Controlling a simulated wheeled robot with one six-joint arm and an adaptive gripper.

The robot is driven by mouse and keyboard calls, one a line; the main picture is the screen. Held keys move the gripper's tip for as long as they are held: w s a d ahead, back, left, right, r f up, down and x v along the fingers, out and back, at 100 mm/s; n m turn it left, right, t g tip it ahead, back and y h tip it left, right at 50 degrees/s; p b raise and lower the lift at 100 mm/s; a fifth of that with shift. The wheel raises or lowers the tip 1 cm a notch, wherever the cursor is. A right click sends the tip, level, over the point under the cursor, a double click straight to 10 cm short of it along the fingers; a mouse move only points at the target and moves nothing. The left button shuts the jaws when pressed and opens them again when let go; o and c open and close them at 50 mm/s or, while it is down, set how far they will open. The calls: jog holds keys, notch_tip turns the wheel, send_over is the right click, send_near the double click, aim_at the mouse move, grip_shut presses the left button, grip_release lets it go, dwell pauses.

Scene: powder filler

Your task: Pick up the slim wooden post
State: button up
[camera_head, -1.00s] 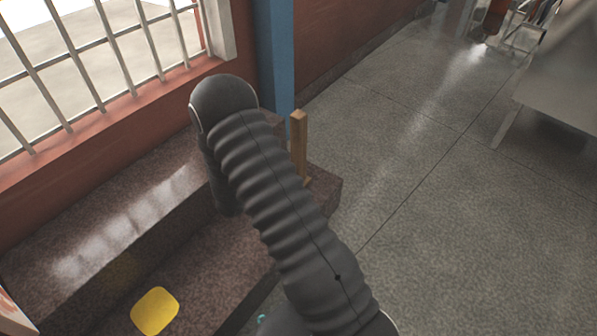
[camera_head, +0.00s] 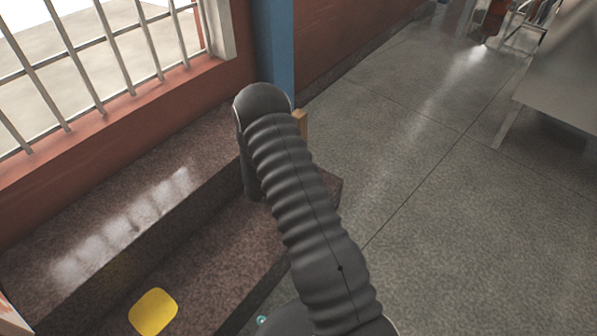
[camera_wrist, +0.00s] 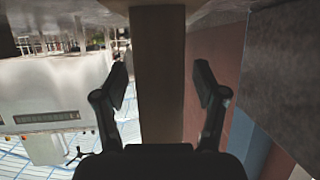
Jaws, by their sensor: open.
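The slim wooden post (camera_head: 300,122) stands upright near the end of the stone ledge in the head view, mostly hidden behind my arm. In the wrist view the brown post (camera_wrist: 158,75) runs down the middle of the picture. My gripper (camera_wrist: 160,82) is open there, with one finger on each side of the post. A gap shows between each finger and the post. The head view does not show the fingers; my arm hides them.
The stepped stone ledge (camera_head: 110,215) runs along the red wall under a barred window. A yellow object (camera_head: 153,311) lies on its lower step. A blue pillar (camera_head: 273,50) stands behind the post. The grey floor (camera_head: 420,190) to the right is largely clear.

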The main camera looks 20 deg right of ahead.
jog(key=shift+d, duration=0.1)
grip_shut()
jog(key=shift+w, duration=0.1)
jog(key=shift+r, duration=0.2)
